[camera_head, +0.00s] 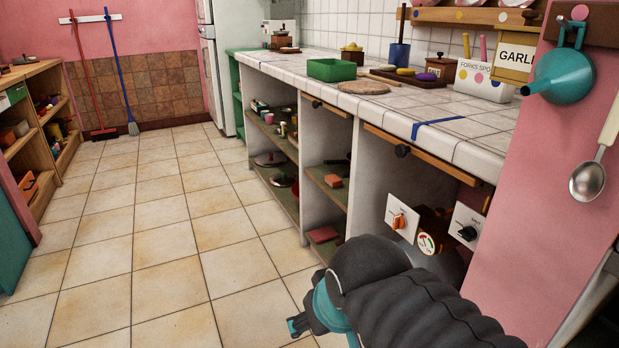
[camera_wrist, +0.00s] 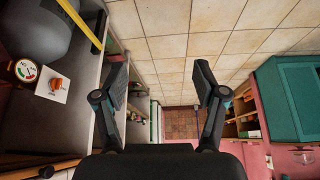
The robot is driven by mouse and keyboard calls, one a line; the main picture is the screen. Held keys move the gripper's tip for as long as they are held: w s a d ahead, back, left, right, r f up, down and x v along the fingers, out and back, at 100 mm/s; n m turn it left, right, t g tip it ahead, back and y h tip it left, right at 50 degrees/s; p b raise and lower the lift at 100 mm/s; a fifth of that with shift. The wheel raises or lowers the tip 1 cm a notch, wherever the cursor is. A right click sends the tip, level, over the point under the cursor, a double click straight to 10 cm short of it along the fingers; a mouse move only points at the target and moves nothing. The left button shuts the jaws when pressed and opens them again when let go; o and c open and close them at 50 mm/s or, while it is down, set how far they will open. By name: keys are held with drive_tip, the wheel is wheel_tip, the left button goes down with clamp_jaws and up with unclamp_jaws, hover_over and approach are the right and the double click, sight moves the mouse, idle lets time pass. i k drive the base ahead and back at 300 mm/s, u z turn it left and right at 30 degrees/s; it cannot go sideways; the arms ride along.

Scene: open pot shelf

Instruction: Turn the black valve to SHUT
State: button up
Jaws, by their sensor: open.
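The black valve (camera_head: 467,233) is a dark knob on a white plate in the open bay under the counter, at the right of the head view. Its lettering is too small to read. I cannot make it out in the wrist view. My gripper (camera_wrist: 161,88) is open, with nothing between its fingers in the wrist view. In the head view my gripper (camera_head: 298,326) is low in front of the bay, partly hidden by my arm, left of and apart from the valve.
An orange knob (camera_head: 398,221) on a white plate and a round gauge (camera_head: 426,243) sit left of the valve. A wooden rail (camera_head: 425,155) runs above. A pink panel (camera_head: 550,210) bounds the bay on the right. The tiled floor (camera_head: 165,240) is clear.

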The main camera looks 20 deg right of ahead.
sight(470, 233)
drive_tip(key=z, duration=0.3)
drive_tip(key=k, duration=1.1)
drive_tip(key=z, duration=1.3)
